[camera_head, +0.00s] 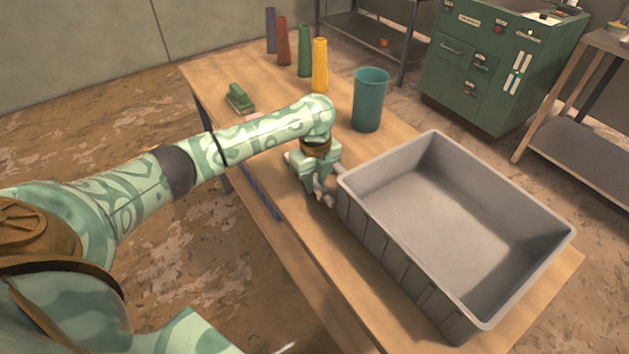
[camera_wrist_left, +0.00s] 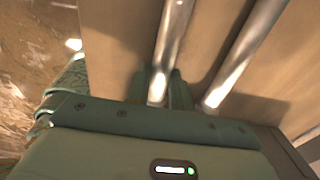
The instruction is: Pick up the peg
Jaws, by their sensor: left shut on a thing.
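In the head view the gripper mostly hides the held rod. I cannot tell whether it touches the table. My right gripper is not in view.
The grey crate (camera_head: 390,172) is empty and fills the table's right part. A teal cup (camera_head: 369,100) stands behind the gripper. A green block-like object (camera_head: 239,98) lies farther left. Several coloured tapered cones (camera_head: 320,66) stand at the table's far end.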

